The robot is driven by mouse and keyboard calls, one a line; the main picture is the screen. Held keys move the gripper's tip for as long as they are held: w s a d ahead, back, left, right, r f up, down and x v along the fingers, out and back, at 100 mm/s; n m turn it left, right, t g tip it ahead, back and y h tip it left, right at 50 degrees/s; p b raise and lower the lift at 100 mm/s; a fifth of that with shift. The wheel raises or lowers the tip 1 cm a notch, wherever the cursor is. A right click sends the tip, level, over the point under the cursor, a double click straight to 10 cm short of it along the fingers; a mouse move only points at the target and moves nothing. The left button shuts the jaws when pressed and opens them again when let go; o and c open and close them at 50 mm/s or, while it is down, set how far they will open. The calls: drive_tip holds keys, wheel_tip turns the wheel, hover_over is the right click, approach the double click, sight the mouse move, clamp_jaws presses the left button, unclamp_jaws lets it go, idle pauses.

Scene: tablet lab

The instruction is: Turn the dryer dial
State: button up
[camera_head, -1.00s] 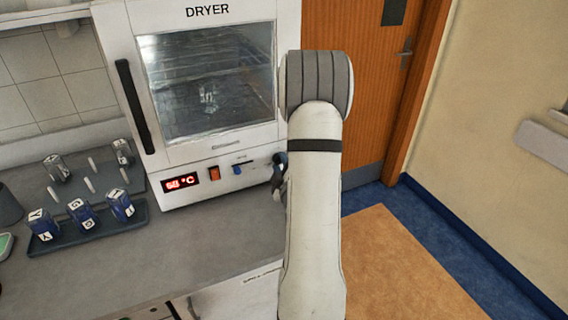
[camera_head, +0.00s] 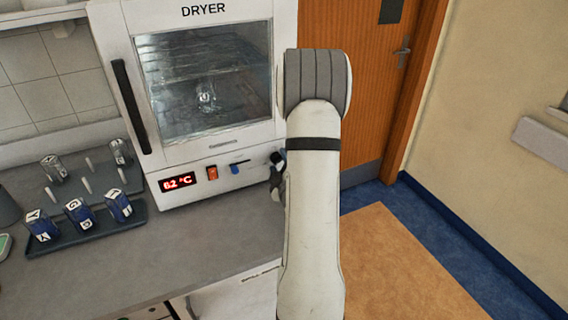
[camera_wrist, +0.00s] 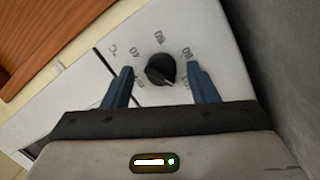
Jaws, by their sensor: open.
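The dial (camera_wrist: 160,69) is a round black knob with a pointer ridge and a ring of printed numbers on the dryer's pale panel, seen in the wrist view. My gripper (camera_wrist: 159,72) is open, with one blue finger on each side of the dial. A small gap shows between each finger and the knob, and I see no contact. In the head view, the dryer (camera_head: 204,158) stands on the counter; my gripper (camera_head: 277,170) is at the right of its lower panel, and I cannot make out the dial there. The red display (camera_head: 178,182) reads about 62 °C.
An orange switch (camera_head: 212,173) and a small blue part (camera_head: 235,169) sit on the panel. A dark tray (camera_head: 90,236) with several blue lettered containers stands on the counter, left of the dryer. A wooden door (camera_head: 372,85) is at the right. The counter before the dryer is clear.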

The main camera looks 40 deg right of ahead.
drive_tip(key=shift+s, duration=0.1)
drive_tip(key=p+v, duration=0.2)
drive_tip(key=p, duration=0.1)
drive_tip(key=shift+s+a+r+p, duration=0.15)
drive_tip(key=shift+s+r+p, duration=0.1)
drive_tip(key=shift+s+p, duration=0.05)
drive_tip(key=shift+s+p, duration=0.1)
drive_tip(key=shift+p, duration=0.5)
drive_tip(key=p+v, duration=0.2)
drive_tip(key=p, duration=0.1)
drive_tip(key=p+v, duration=0.2)
drive_tip(key=p, duration=0.1)
drive_tip(key=shift+s+a+f, duration=0.25)
drive_tip(key=shift+s, duration=0.1)
